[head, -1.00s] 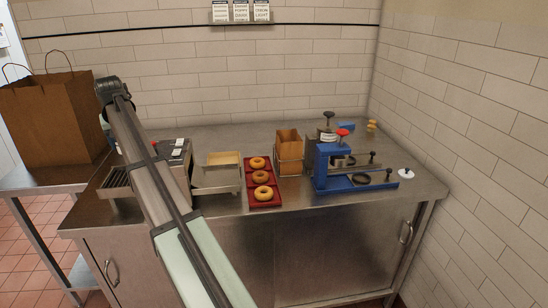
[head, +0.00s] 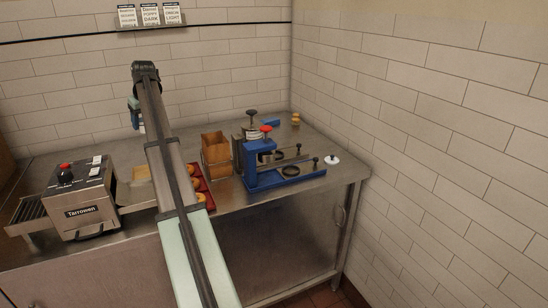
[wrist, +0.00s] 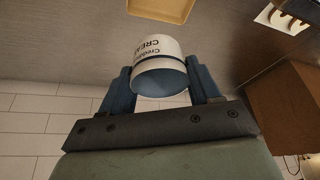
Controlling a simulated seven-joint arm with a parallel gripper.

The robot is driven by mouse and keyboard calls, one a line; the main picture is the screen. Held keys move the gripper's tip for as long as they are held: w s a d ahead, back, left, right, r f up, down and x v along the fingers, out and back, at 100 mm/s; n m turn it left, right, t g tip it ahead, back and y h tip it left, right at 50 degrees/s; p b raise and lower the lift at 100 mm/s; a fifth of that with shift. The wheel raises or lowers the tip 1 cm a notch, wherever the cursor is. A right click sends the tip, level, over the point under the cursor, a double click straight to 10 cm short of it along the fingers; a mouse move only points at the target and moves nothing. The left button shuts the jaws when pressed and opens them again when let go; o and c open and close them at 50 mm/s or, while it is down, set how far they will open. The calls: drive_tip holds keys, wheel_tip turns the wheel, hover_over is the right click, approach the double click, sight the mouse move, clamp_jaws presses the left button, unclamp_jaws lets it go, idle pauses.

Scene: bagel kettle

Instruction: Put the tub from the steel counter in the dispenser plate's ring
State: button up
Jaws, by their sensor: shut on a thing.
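My gripper (wrist: 165,90) is shut on a white tub (wrist: 165,52) with dark lettering and a blue-grey end, held between its two blue fingers in the wrist view. In the head view my gripper (head: 136,112) is raised toward the back wall, left of the dispensers, with a little of the tub (head: 141,128) showing below it. The blue dispenser (head: 262,165) stands at the counter's right, with a red knob on top. A dark ring (head: 290,171) lies on its base plate, open to view. A second, dark ring (head: 268,156) shows behind it.
The steel counter (head: 316,193) holds a toaster (head: 82,200) at left and a red bagel tray (head: 209,200), partly behind my arm. A brown holder (head: 216,150) and a grey dispenser with black knob (head: 251,125) stand left of and behind the blue one. A white disc (head: 331,159) lies right.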

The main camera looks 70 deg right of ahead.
drive_tip(key=s+d+f, duration=0.1)
drive_tip(key=s+d, duration=3)
drive_tip(key=s, duration=0.1)
drive_tip(key=s+a, duration=0.1)
drive_tip(key=s, duration=0.7)
drive_tip(key=shift+m, duration=0.3)
wheel_tip(320, 180, down, 18)
drive_tip(key=shift+s+a+r, duration=0.1)
drive_tip(key=shift+r, duration=0.15)
drive_tip(key=o, duration=1.1)
drive_tip(key=shift+f, duration=0.1)
drive_tip(key=v, duration=1.2)
